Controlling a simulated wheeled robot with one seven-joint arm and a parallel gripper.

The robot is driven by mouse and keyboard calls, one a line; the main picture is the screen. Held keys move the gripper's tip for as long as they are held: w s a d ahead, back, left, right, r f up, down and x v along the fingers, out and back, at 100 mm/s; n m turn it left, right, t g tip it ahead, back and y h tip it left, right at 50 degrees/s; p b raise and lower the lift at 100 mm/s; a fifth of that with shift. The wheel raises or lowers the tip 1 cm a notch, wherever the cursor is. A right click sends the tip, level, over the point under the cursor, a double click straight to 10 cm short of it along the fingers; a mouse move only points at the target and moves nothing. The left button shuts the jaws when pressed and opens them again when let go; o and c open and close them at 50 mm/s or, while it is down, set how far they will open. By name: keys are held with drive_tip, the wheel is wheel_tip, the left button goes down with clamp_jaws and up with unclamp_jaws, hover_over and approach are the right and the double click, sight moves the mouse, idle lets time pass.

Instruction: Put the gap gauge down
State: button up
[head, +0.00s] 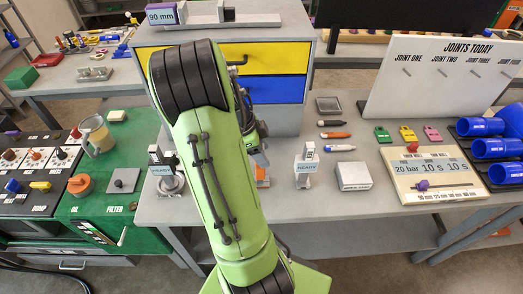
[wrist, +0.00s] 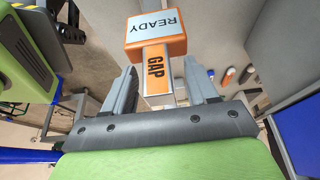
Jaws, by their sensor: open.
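The gap gauge (wrist: 155,72) is an orange and grey piece marked GAP, with a wide orange head bearing a READY label. In the wrist view it sits between the two fingers of my gripper (wrist: 160,68). The fingers are open, with a visible space on each side of the gauge. In the head view only a bit of orange (head: 262,174) shows at the right edge of my arm, above the grey bench top (head: 235,207). My arm hides most of the gripper and gauge there, and the gauge's contact with the bench cannot be seen.
Two small labelled stands (head: 306,165) flank my arm. A drawer cabinet (head: 290,58) stands behind. The bench's front strip right of my arm is clear.

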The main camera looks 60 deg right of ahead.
drive_tip(key=shift+r, duration=0.25)
drive_tip(key=p+v, duration=0.3)
drive_tip(key=v, duration=0.9)
drive_tip(key=w+a+r+n+t, duration=0.3)
drive_tip(key=a+n, duration=0.4)
drive_tip(key=s+a+r+n+t+y, duration=0.1)
drive_tip(key=s+a+n+t, duration=0.1)
drive_tip(key=a+n, duration=0.9)
drive_tip(key=s+a+r+n+t+y, duration=0.1)
drive_tip(key=a+n+t, duration=0.3)
drive_tip(key=a+n, duration=0.8)
drive_tip(key=shift+s+r+n+t, duration=0.3)
drive_tip(key=shift+s+r, duration=0.35)
drive_tip(key=shift+s, duration=0.1)
drive_tip(key=shift+d, duration=0.1)
